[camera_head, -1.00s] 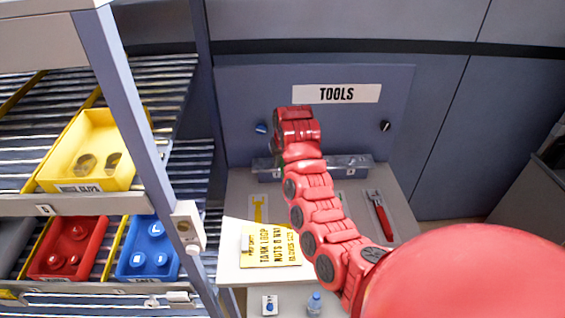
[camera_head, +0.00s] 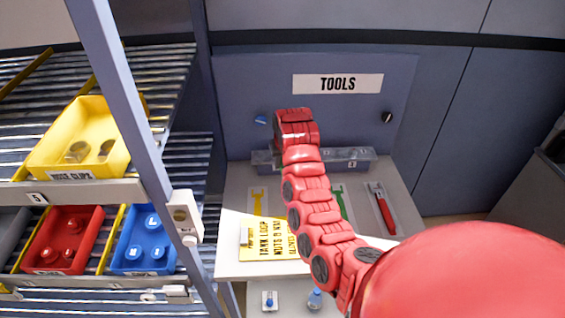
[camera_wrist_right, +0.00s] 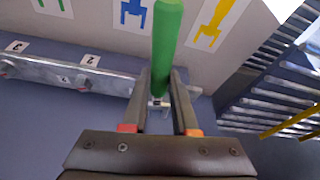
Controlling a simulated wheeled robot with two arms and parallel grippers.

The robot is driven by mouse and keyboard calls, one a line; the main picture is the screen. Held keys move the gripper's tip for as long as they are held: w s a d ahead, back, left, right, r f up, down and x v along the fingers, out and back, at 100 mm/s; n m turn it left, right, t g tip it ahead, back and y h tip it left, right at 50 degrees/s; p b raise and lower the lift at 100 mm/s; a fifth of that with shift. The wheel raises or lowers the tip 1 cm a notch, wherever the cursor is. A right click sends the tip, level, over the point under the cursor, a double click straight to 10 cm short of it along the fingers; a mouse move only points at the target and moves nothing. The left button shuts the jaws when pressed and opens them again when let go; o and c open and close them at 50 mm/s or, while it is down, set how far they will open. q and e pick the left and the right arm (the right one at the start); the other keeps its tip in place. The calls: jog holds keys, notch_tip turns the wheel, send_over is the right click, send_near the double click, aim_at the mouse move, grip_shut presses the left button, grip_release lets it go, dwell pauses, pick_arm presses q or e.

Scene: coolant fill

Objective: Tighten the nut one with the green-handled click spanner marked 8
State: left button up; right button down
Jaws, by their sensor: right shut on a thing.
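In the right wrist view, my right gripper (camera_wrist_right: 160,105) is shut on a green handle (camera_wrist_right: 167,45), which stands out past the fingers. The mark on the tool and its working end cannot be made out. In the head view my right arm reaches up over the tool table (camera_head: 232,262), and its gripper and the green tool are hidden behind the arm links. I cannot make out nut one in any view. My left gripper is not in view.
A red-handled spanner (camera_head: 383,210) lies at the table's right, near a green tool outline (camera_head: 341,203) and a yellow one (camera_head: 258,202). A yellow card (camera_head: 262,240) lies in front. A numbered rail (camera_head: 350,160) runs behind. Shelving with a yellow bin (camera_head: 85,145) stands left.

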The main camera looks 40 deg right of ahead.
jog(key=shift+b, duration=0.3)
dwell(0.5)
jog(key=shift+f+b, duration=0.3)
jog(key=shift+b, duration=0.1)
jog(key=shift+f, duration=0.25)
dwell(0.6)
jog(key=shift+f+b, duration=0.55)
jog(key=shift+f, duration=0.4)
jog(key=shift+w+a+m+b, duration=0.35)
jog(key=shift+a+m+b, duration=0.2)
jog(key=shift+m, duration=0.25)
jog(key=shift+a+h, duration=0.15)
jog(key=shift+h, duration=0.15)
